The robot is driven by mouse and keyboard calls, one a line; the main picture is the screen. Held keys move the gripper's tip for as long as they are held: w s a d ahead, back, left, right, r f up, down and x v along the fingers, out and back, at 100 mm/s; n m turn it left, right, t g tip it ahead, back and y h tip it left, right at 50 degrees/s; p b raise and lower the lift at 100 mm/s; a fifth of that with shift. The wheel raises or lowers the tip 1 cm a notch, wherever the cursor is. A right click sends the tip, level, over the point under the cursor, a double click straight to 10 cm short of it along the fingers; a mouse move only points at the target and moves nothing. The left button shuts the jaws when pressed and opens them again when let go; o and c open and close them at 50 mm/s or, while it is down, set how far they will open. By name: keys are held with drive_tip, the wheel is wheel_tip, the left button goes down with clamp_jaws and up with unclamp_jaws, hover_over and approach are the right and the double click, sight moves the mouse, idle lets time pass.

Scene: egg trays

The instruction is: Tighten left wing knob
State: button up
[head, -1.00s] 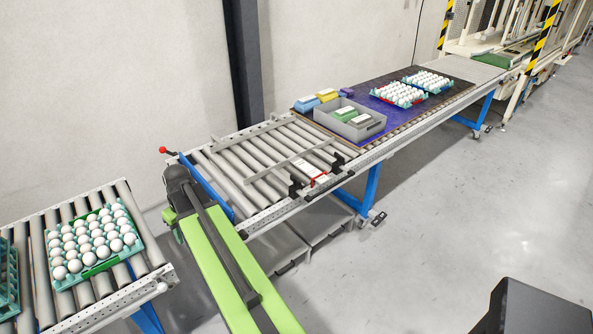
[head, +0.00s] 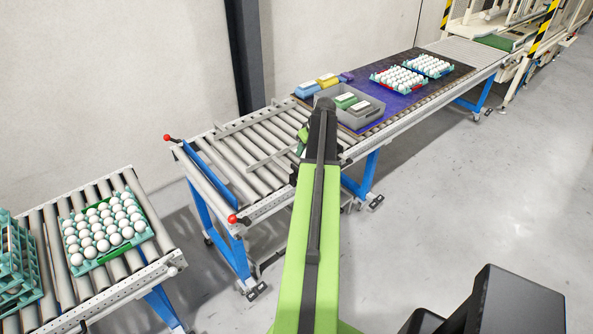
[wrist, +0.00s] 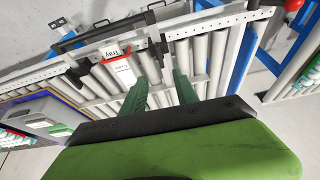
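In the wrist view, two dark clamp brackets sit along the conveyor's side rail, one (wrist: 77,72) at left and one (wrist: 157,52) nearer the middle. Any wing knobs on them are too small to make out, so I cannot tell which is the left wing knob. My gripper (wrist: 160,80) shows two green fingers apart with nothing between them. It is over the rollers, close to the rail and the brackets. In the head view my arm hides most of the gripper and the brackets; one green finger (head: 302,140) shows.
A white and red card (wrist: 118,68) marked "Tray" lies between the brackets. Red ball knobs (head: 167,138) (head: 233,218) mark the ends of a blue bar. A grey bin (head: 352,108) stands beyond my arm. An egg tray (head: 104,256) sits on the left conveyor.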

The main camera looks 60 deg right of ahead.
sight(296, 167)
drive_tip(key=b+x, duration=1.3)
drive_tip(key=x, duration=0.2)
drive_tip(key=shift+f, duration=0.35)
drive_tip(key=shift+r, duration=0.1)
clamp_jaws()
